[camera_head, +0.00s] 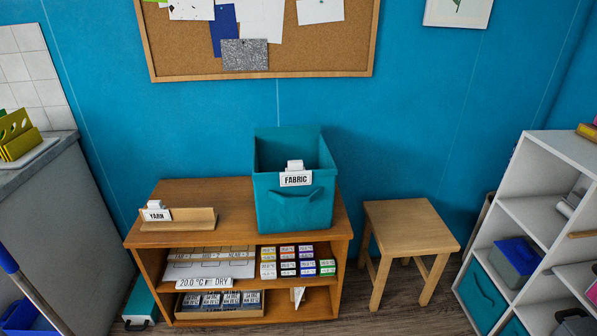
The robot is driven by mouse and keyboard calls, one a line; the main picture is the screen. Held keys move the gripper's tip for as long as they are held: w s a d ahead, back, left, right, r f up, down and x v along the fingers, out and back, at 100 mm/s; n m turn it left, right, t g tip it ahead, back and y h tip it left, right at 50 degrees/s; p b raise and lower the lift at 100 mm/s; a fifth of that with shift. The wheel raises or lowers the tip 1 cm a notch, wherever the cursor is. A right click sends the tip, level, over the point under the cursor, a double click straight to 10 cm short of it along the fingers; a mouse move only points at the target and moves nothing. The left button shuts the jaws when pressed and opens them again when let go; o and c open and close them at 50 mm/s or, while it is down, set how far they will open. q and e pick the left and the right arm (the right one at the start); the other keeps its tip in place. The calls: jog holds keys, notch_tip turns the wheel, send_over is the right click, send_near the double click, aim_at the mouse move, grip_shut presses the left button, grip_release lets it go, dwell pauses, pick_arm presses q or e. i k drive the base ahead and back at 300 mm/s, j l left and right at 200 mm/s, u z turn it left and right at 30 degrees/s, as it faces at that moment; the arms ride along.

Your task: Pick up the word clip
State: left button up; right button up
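A white word clip reading "FABRIC" (295,178) sits on the front rim of a teal fabric bin (294,211), which stands on top of a low wooden shelf unit (243,238). A second white word clip reading "YARN" (156,214) is at the left end of a small wooden tray (194,222) on the same top, left of the bin. Both clips face me. Neither of my grippers is in view.
The shelf holds a "20.0 °C DRY" sign (205,283), colored labeled blocks (298,261) and a box of grey-blue labeled pieces (222,300). A wooden stool (409,229) stands right, then a white shelf (537,216). A grey counter (50,215) and blue pole (40,299) are left.

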aim_at(296, 174)
jog(key=i+j+z, duration=0.2)
jog(key=z, duration=0.2)
jog(key=i+j+z, duration=0.15)
jog(key=j+z, duration=0.2)
jog(key=j, duration=0.15)
jog(key=i+j+z, duration=0.15)
jog(key=j+z, duration=0.25)
